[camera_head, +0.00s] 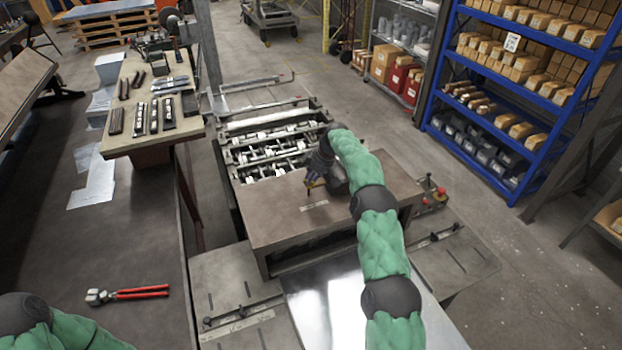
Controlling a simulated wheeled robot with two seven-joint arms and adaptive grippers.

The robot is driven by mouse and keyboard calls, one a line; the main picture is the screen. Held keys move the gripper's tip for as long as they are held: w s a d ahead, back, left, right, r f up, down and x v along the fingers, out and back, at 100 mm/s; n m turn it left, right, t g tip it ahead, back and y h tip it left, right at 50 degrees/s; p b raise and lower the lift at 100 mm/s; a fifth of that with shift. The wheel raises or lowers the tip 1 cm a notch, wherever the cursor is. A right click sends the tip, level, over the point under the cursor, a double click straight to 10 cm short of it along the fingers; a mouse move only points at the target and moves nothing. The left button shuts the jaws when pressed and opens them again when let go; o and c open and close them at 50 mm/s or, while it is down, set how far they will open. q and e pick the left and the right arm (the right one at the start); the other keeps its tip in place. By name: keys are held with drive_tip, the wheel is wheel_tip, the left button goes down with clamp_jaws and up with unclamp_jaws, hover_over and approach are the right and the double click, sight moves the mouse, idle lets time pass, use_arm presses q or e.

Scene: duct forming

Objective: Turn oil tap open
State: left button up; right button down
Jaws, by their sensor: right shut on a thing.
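My right arm reaches forward over the brown top of the forming machine (275,222). My right gripper (313,184) is over the machine's top near its far edge, by a small tan part that looks like the oil tap (309,193). The gripper is shut on it, and its fingers hide most of it, so how far the tap is turned cannot be told. A pale label (314,206) lies on the cover just in front. My left arm shows only at the bottom left corner; its gripper is out of view.
Open rollers and shafts (270,145) lie behind the cover. Red-handled pliers (128,293) lie on the dark table at left. A control box with red knobs (432,195) is at the machine's right. A blue shelf (480,150) stands at far right.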

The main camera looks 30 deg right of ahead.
drive_tip(key=shift+n+p, duration=0.3)
drive_tip(key=shift+n, duration=0.3)
drive_tip(key=shift+a+y, duration=0.1)
drive_tip(key=shift+y, duration=0.2)
drive_tip(key=c, duration=1.2)
unclamp_jaws()
drive_tip(key=shift+w, duration=0.1)
drive_tip(key=shift+g, duration=0.3)
drive_tip(key=v, duration=1.2)
drive_tip(key=shift+a, duration=0.1)
